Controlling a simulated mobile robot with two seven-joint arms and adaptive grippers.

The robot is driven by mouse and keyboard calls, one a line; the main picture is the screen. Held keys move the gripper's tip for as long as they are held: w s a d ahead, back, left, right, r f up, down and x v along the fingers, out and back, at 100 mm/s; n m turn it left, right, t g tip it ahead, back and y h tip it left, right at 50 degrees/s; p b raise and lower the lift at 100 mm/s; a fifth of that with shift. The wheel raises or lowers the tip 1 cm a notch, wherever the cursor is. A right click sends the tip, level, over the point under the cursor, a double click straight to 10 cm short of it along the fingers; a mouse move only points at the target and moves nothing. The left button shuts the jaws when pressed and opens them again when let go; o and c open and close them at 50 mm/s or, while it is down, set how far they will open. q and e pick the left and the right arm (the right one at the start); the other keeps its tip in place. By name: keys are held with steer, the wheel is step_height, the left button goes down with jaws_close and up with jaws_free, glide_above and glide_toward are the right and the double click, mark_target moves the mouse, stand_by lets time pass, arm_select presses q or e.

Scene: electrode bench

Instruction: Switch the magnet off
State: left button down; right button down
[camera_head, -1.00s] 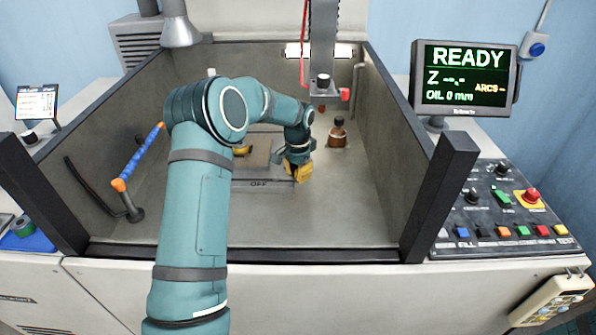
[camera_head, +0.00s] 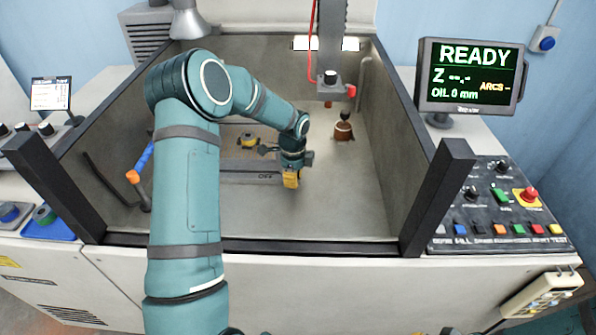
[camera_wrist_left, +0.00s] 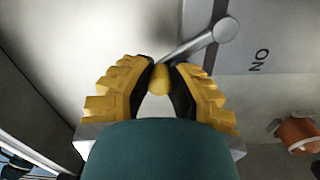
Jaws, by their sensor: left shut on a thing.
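My left gripper (camera_head: 291,180) is at the front right corner of the magnet chuck (camera_head: 235,177), whose front face reads OFF. In the left wrist view the yellow fingers (camera_wrist_left: 160,82) are closed around the yellow ball knob (camera_wrist_left: 161,76) of the magnet lever. The lever's grey rod (camera_wrist_left: 192,44) runs to a round pivot on the chuck's side (camera_wrist_left: 285,45), beside the word ON. In the head view my gripper and arm hide the lever. My right gripper is in neither view.
A yellow and dark part (camera_head: 249,140) sits on the chuck. A copper-coloured piece with a dark top (camera_head: 343,131) stands on the tank floor to the right. The machine head (camera_head: 330,88) hangs above. A blue and orange hose (camera_head: 140,165) stands at left. The floor in front is clear.

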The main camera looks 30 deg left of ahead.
arm_select(q)
steer(key=s+m+p, duration=0.1)
steer(key=a+m+p, duration=0.1)
steer(key=m, duration=0.1)
steer(key=shift+s+a+r, duration=0.1)
steer(key=shift+s, duration=0.3)
steer(key=shift+s+a+m+p, duration=0.3)
steer(key=shift+a+m+p, duration=0.1)
steer(key=shift+m, duration=0.5)
steer(key=shift+s+a+m+p, duration=0.25)
steer(key=shift+m+p, duration=0.15)
steer(key=shift+m, duration=0.5)
steer(key=c, duration=0.9)
jaws_free()
steer(key=shift+o, duration=0.2)
step_height(320, 180, up, 12)
